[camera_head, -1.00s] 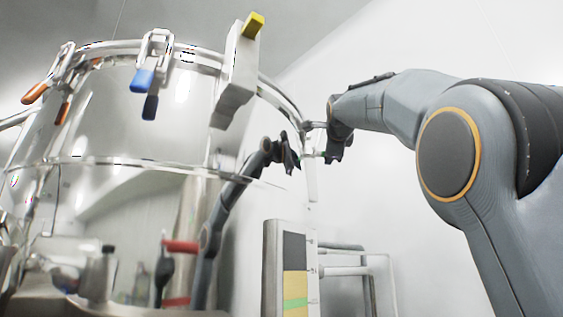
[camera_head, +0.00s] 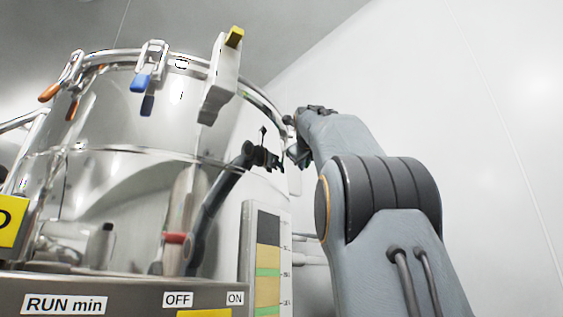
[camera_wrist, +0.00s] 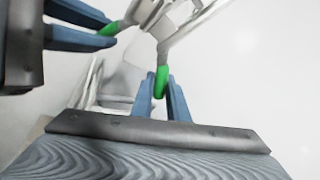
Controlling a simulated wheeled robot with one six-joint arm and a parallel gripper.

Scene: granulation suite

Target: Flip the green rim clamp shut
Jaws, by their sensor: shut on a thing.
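The green rim clamp shows in the wrist view as a green-tipped handle (camera_wrist: 161,82) on a bright metal lever that runs up and right. My gripper (camera_wrist: 160,98) has its two blue fingers on either side of the green tip and is shut on it. A mirrored green tip and mirrored fingers show on the shiny vessel wall at the upper left of the wrist view. In the head view my gripper (camera_head: 294,155) is at the right side of the steel vessel (camera_head: 130,120), partly hidden by my arm. The green clamp cannot be made out there.
On the vessel rim are an orange-handled clamp (camera_head: 48,92), a blue-handled clamp (camera_head: 141,82) and a white bracket with a yellow top (camera_head: 221,80). A labelled panel (camera_head: 130,296) crosses the lower left. A striped gauge (camera_head: 266,262) stands below my gripper. The right side is bare wall.

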